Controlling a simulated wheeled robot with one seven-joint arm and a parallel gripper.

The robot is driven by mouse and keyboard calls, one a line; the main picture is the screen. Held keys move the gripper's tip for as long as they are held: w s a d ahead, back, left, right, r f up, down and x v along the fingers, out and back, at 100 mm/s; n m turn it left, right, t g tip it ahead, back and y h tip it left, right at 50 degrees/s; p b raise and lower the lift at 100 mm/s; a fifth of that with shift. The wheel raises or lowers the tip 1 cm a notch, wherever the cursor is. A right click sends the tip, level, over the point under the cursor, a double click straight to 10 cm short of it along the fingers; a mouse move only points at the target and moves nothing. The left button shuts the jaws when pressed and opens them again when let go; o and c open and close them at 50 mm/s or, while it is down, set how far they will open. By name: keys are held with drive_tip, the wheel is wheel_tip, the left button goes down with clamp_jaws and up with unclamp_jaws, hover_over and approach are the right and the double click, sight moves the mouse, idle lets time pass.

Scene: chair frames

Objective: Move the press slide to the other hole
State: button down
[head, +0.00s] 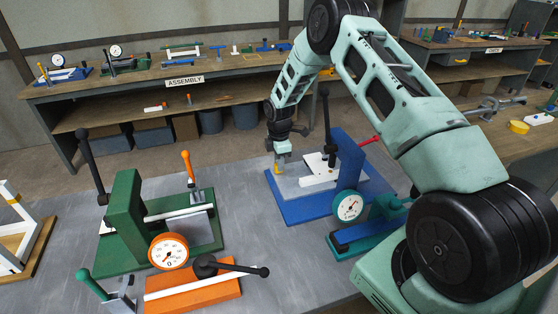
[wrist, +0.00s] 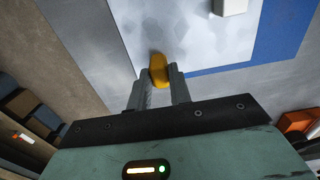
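The blue press (head: 350,160) stands on the grey table right of centre, with a pale metal plate (head: 290,185) on its base. The plate also fills the top of the wrist view (wrist: 200,40). A white block (head: 318,180) lies on the plate, and a white piece (wrist: 230,6) shows at the top of the wrist view. My gripper (head: 279,166) is low over the plate's left end. In the wrist view its fingers (wrist: 159,82) are closed against both sides of a small yellow piece (wrist: 158,68). I cannot tell which part is the slide, or any hole.
A green press (head: 128,215) stands left, with an orange-based fixture (head: 195,290) in front. The blue press carries a dial (head: 347,206), a red handle (head: 369,141) and an upright black lever (head: 325,120) close to my gripper. A teal fixture (head: 365,232) is at the right.

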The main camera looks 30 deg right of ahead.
drive_tip(key=shift+d+r, duration=0.1)
drive_tip(key=shift+r, duration=0.1)
drive_tip(key=shift+s+d+r, duration=0.1)
drive_tip(key=shift+s+d, duration=0.1)
drive_tip(key=shift+d, duration=0.7)
drive_tip(key=shift+s+d, duration=0.2)
drive_tip(key=shift+d, duration=0.7)
drive_tip(key=c, duration=1.2)
unclamp_jaws()
drive_tip(key=shift+s, duration=0.1)
wheel_tip(320, 180, up, 17)
drive_tip(key=b, duration=0.4)
drive_tip(key=shift+r, duration=0.15)
drive_tip(key=shift+a, duration=0.1)
